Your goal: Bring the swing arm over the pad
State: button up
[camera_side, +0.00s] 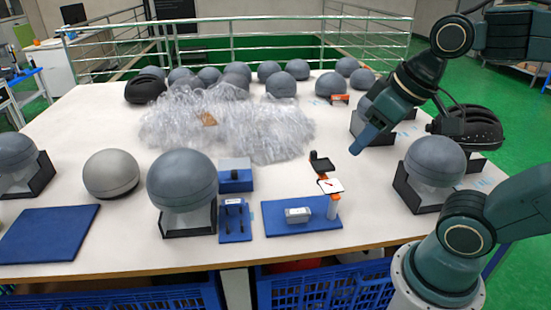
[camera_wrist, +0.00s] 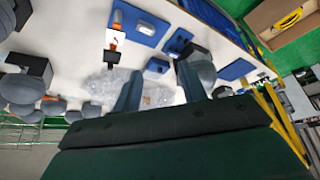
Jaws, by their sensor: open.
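The swing arm (camera_side: 330,185) sits on a short white post with an orange collar at the right end of a blue base plate (camera_side: 272,228). It has a white plate with a red mark and ends in a black block (camera_side: 320,162), pointing toward the back of the table, off the plate. The pad seems to be the pale grey block (camera_side: 298,215) on the blue plate, which also shows in the wrist view (camera_wrist: 146,28). The swing arm shows there too (camera_wrist: 115,38). My gripper (camera_side: 361,144) is above the table, right of and behind the swing arm, apart from it. Its fingers (camera_wrist: 158,72) are spread and empty.
A heap of clear plastic wrap (camera_side: 225,125) lies behind. Helmets on black stands are close by, one left (camera_side: 182,180) and one right (camera_side: 434,162). Blue fixtures (camera_side: 236,178) stand left of the plate. Some table surface between swing arm and right helmet is clear.

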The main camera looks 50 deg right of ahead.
jog(key=w+d+r+m+g, duration=0.1)
jog(key=w+d+r+m, duration=0.1)
jog(key=w+d, duration=0.35)
jog(key=m+g, duration=0.4)
jog(key=m, duration=0.2)
send_over(314, 151)
notch_tip(314, 151, down, 11)
jog(key=shift+a+f, duration=0.1)
jog(key=shift+f, duration=0.1)
notch_tip(314, 151, down, 14)
jog(key=shift+r, duration=0.1)
jog(key=shift+c, duration=0.4)
grip_shut()
